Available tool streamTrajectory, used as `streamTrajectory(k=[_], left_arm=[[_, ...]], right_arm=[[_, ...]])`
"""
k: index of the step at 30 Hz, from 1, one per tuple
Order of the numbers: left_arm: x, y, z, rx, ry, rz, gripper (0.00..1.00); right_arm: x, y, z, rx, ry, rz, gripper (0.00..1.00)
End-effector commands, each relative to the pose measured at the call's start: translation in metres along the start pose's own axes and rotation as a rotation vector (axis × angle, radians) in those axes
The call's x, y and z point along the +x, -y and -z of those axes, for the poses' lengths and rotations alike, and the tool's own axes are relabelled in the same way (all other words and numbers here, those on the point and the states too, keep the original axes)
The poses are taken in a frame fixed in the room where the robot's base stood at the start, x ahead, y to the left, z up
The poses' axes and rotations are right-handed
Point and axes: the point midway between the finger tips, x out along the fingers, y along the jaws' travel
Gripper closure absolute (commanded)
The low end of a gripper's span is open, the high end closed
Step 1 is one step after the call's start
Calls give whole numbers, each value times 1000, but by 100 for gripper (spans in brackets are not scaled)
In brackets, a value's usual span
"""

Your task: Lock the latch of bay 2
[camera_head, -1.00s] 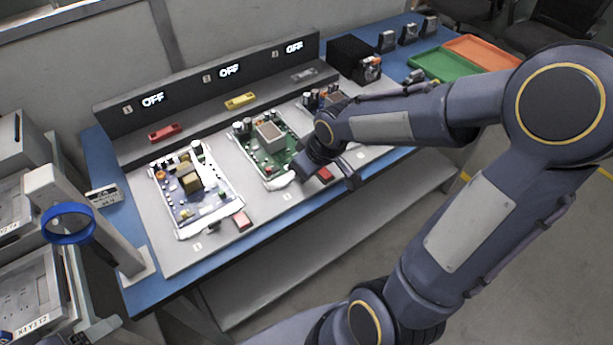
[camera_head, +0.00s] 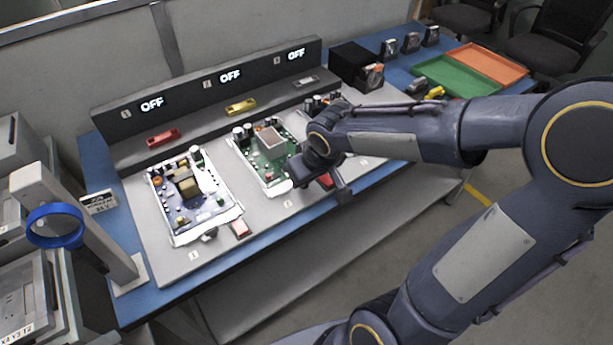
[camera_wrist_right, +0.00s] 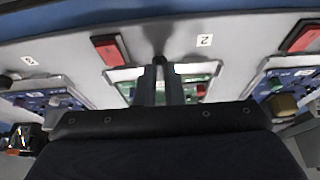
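Bay 2 is the middle bay, with a green board (camera_head: 268,148) and the number plate 2 (camera_head: 288,203) at its front edge; its display (camera_head: 230,76) reads OFF. My right gripper (camera_wrist_right: 160,75) is over the front edge of bay 2. Its two dark fingers are close together, with only a narrow gap. Their tips are at a small dark latch knob (camera_wrist_right: 160,58) between the red block (camera_wrist_right: 110,48) and the number 2 (camera_wrist_right: 205,40); I cannot tell whether they touch it. My gripper hides this latch in the head view. My left gripper is not in view.
Bay 1 (camera_head: 188,190), with a blue board and red block, lies left; bay 3 lies right, partly behind my arm. A black box (camera_head: 352,66), a green tray (camera_head: 452,76) and an orange tray (camera_head: 490,60) stand farther right. A post with a blue ring (camera_head: 57,226) stands left.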

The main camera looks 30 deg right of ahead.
Motion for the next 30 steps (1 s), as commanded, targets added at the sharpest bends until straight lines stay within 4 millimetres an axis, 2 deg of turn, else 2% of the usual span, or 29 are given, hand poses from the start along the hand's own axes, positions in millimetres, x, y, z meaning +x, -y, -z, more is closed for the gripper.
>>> streamTrajectory(k=[1,5,14,17,24,30], left_arm=[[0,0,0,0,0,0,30],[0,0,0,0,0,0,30],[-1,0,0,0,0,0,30],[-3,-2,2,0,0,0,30],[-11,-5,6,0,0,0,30],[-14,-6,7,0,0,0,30]], right_arm=[[0,0,0,2,0,0,85],[0,0,0,1,0,0,70],[-3,0,0,0,-1,0,70],[-14,0,1,1,-4,-1,70],[-56,0,2,0,-7,0,70],[-76,0,1,1,-2,0,70]])
